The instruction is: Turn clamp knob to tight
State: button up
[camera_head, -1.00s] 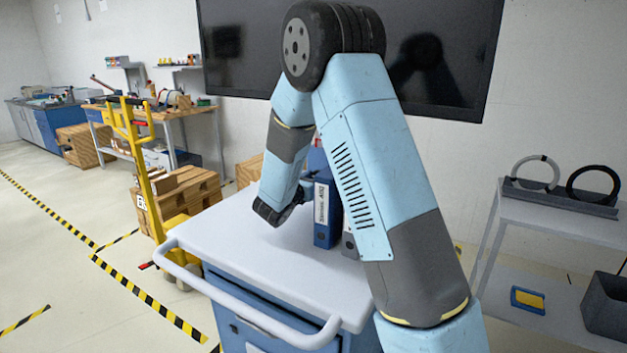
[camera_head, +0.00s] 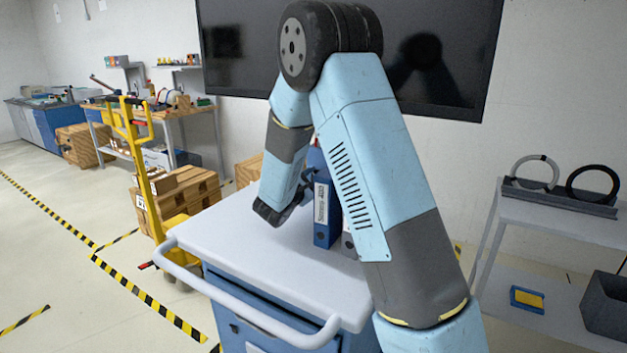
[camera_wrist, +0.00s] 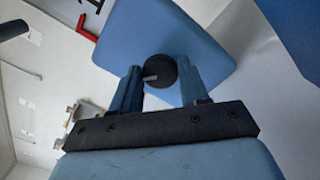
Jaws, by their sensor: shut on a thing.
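The clamp knob (camera_wrist: 160,71) is a small dark round knob with a short pale mark, seen in the wrist view on a blue block (camera_wrist: 195,45). The pale mark points to the left in that view. My gripper (camera_wrist: 157,76) has its two blue fingers on either side of the knob, shut on it. In the head view, my arm reaches over the white-topped cart (camera_head: 285,260), and its wrist is low over the cart top. I cannot make out the knob or my fingertips there.
A blue binder (camera_head: 321,215) stands upright on the cart close to my wrist, with a grey one (camera_head: 348,244) beside it. The cart's front handle (camera_head: 255,318) curves around its edge. A yellow pallet truck (camera_head: 150,180) stands left. A grey shelf (camera_head: 565,215) stands right.

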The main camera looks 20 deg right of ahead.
jog(key=shift+s+f, duration=0.1)
jog(key=shift+f, duration=0.05)
dwell(0.4)
jog(key=o, duration=1)
jog(key=v, duration=1.3)
jog(key=shift+s+a, duration=0.2)
jog(key=shift+a, duration=0.05)
jog(key=shift+o, duration=0.2)
